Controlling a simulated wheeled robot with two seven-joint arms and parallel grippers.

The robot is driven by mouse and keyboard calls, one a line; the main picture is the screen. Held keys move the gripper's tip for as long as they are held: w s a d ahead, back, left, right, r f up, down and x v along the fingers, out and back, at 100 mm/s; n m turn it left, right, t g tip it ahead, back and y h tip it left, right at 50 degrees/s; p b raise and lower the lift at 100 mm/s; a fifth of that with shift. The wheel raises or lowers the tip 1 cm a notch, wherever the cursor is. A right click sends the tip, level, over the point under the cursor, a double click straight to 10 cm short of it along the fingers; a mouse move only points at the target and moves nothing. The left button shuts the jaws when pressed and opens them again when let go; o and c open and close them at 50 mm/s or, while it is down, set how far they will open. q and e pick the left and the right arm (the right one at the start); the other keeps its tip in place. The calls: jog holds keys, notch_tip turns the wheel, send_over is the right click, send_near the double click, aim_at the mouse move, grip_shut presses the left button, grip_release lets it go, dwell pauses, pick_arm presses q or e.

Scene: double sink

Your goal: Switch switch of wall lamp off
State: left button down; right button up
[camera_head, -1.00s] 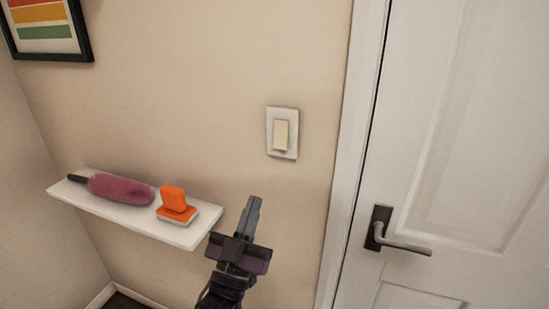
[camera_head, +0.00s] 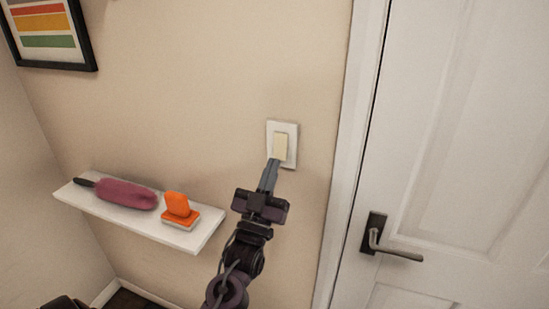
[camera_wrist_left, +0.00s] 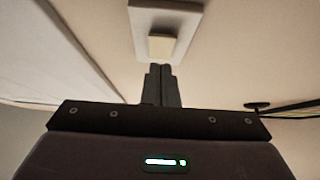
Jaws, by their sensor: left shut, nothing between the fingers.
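The wall switch, a cream rocker (camera_head: 280,146) in a white plate (camera_head: 292,131), is on the beige wall left of the door. My left gripper (camera_head: 271,165) is shut and empty, with its fingertips at the lower part of the switch. In the left wrist view the shut fingertips (camera_wrist_left: 161,68) lie just below the rocker (camera_wrist_left: 162,46), inside the outline of the plate (camera_wrist_left: 185,18). I cannot tell whether they touch it. The lamp is not in view. My right gripper is not in view.
A white shelf (camera_head: 140,223) to the left holds a dark pink duster (camera_head: 126,194) and an orange brush (camera_head: 178,208). A white door (camera_head: 455,150) with a dark handle (camera_head: 385,243) is on the right. A framed picture (camera_head: 48,35) hangs at upper left.

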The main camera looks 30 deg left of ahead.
pick_arm(q)
jog(key=shift+w+a+f, duration=0.1)
jog(key=shift+w+a, duration=0.05)
jog(key=shift+w, duration=0.4)
jog(key=shift+w+a+f, duration=0.1)
jog(key=shift+w, duration=0.4)
jog(key=b, duration=0.2)
jog(key=shift+w+f+y+b, duration=0.25)
jog(key=shift+f+y+b, duration=0.05)
jog(key=shift+f, duration=0.1)
jog(key=shift+r+t+p, duration=0.3)
jog(key=shift+r+p, duration=0.05)
